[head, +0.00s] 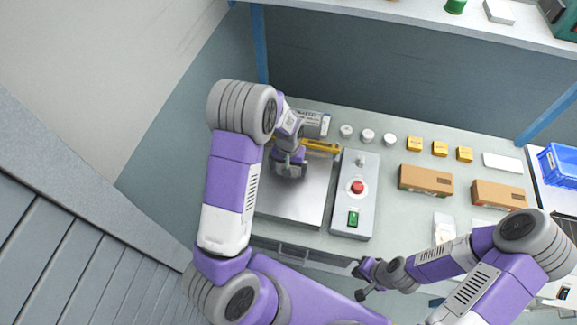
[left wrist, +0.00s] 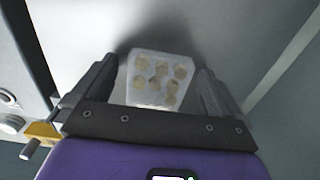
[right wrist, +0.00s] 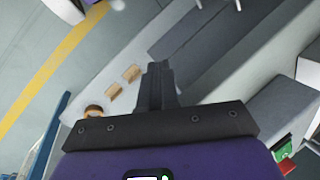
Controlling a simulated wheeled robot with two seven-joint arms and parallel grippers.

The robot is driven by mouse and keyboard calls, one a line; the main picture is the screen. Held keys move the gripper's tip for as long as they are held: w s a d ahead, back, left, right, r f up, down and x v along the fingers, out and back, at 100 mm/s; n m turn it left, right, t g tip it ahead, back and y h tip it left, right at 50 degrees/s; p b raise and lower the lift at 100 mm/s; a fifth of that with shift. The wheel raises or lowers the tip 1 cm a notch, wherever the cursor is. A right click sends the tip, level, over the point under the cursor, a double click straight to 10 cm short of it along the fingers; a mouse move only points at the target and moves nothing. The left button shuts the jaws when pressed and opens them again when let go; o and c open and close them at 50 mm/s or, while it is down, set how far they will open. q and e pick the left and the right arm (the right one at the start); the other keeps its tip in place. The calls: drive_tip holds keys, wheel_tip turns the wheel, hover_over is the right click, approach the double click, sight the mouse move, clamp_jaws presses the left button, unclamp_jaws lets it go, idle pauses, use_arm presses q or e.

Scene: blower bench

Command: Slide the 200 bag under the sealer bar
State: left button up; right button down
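A clear bag with several pale yellow pieces (left wrist: 160,75) lies between the spread fingers of my left gripper (left wrist: 158,85) in the left wrist view. No number on it is readable. In the head view my left gripper (head: 288,165) is over the metal plate (head: 305,205), close to the yellow bar (head: 322,147) at the plate's back; it hides the bag there. A yellow part (left wrist: 40,132) shows at lower left in the left wrist view. My right gripper (head: 363,280) is off the bench's front edge; its fingers are together and empty in the right wrist view (right wrist: 158,85).
A control box (head: 340,200) with a red button and green switch stands right of the plate. Behind it are several small tins (head: 367,135) and yellow boxes (head: 440,148). Two cardboard boxes (head: 426,181) (head: 498,195) and a white packet (head: 444,226) lie further right.

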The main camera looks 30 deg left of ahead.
use_arm(q)
wheel_tip(320, 180, up, 8)
drive_tip(key=shift+f+p, duration=0.2)
drive_tip(key=shift+p, duration=0.2)
